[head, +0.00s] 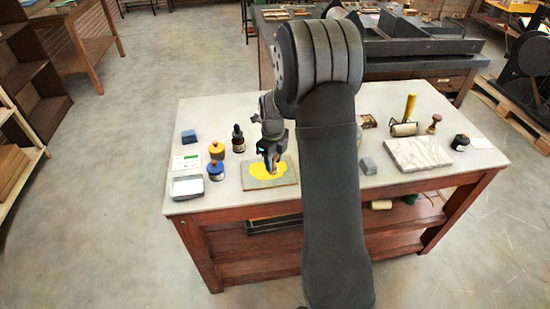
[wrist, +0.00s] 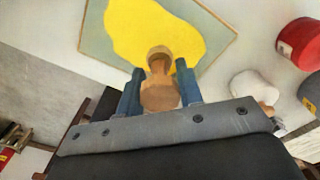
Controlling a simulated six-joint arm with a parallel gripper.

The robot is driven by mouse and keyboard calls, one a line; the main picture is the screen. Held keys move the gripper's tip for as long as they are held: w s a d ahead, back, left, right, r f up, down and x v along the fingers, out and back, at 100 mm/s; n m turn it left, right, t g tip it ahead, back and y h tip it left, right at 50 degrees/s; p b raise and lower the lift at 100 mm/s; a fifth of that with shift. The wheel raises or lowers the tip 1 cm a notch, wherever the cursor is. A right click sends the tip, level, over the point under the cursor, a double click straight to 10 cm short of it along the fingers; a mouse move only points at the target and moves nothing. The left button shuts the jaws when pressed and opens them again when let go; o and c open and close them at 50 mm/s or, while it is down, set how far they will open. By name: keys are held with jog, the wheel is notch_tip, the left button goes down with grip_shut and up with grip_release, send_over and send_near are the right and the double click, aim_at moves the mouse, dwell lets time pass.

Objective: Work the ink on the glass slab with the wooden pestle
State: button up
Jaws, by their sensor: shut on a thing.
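The glass slab (head: 249,184) lies on the left part of the table, with a wide patch of yellow ink (head: 262,172) on it. My gripper (head: 270,154) is above the slab and shut on the wooden pestle (head: 272,167). In the wrist view the blue fingers of my gripper (wrist: 160,86) stand on either side of the pestle (wrist: 160,97). Its rounded end shows against the ink (wrist: 140,28), near the edge of the patch. I cannot tell whether it touches the slab (wrist: 91,30). My arm hides part of the table's middle.
Left of the slab stand a yellow-capped jar (head: 216,151), a blue-capped jar (head: 215,171), a dropper bottle (head: 238,141) and a metal tray (head: 187,188).

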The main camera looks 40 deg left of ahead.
jog(key=shift+s+a, duration=1.4)
jog(key=shift+s+a+r, duration=0.1)
jog(key=shift+r, duration=0.5)
jog(key=shift+s+a+r, duration=0.1)
jog(key=shift+r, duration=3.35)
